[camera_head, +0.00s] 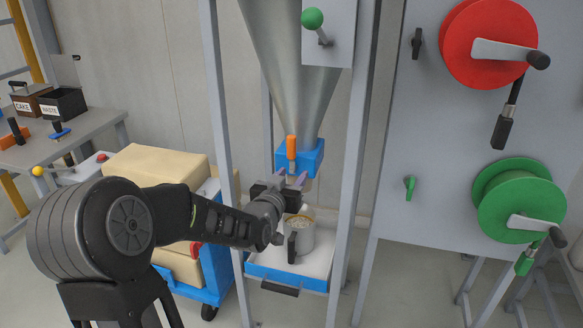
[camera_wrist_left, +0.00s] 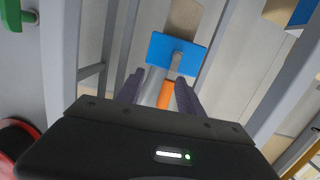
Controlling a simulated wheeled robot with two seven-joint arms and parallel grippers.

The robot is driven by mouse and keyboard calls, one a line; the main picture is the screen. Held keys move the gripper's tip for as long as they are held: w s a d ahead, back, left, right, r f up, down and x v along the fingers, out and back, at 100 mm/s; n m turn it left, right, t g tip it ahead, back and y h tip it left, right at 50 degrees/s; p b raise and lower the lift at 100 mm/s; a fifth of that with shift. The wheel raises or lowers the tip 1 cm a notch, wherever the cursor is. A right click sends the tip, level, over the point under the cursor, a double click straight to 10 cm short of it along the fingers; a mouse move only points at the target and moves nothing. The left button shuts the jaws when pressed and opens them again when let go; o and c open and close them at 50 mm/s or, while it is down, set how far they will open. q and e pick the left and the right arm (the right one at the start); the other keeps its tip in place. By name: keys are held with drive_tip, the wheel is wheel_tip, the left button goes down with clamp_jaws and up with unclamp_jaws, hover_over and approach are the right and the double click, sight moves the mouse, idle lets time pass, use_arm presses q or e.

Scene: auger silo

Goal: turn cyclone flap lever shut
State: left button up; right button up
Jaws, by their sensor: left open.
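The cyclone (camera_head: 290,70) is a grey metal cone that narrows down to a blue flap housing (camera_head: 314,160). The orange flap lever (camera_head: 291,147) stands upright at the front of this housing. My left gripper (camera_head: 292,181) is open and empty, with its fingers pointing up just below the lever and housing. In the left wrist view the orange lever (camera_wrist_left: 165,95) shows between the two dark fingers, with the blue housing (camera_wrist_left: 172,50) beyond their tips. I cannot tell whether the fingers touch the lever. My right gripper is not in view.
A metal bucket (camera_head: 299,238) stands on a blue-rimmed tray (camera_head: 312,283) under the cyclone. Grey frame posts (camera_head: 217,120) flank it. A panel with a red reel (camera_head: 470,25) and a green reel (camera_head: 500,205) is at right. A blue cart with sacks (camera_head: 160,165) is at left.

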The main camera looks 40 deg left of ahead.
sight(290, 147)
use_arm(q)
drive_tip(key=shift+t+y, duration=0.5)
drive_tip(key=shift+t, duration=0.1)
drive_tip(key=r, duration=0.1)
drive_tip(key=a+r, duration=0.1)
drive_tip(key=r, duration=0.1)
drive_tip(key=a+r, duration=0.1)
drive_tip(key=shift+s+a+r, duration=0.1)
drive_tip(key=shift+s+r, duration=0.25)
drive_tip(key=shift+s, duration=0.05)
drive_tip(key=shift+x, duration=3.9)
drive_tip(key=shift+c, duration=0.3)
clamp_jaws()
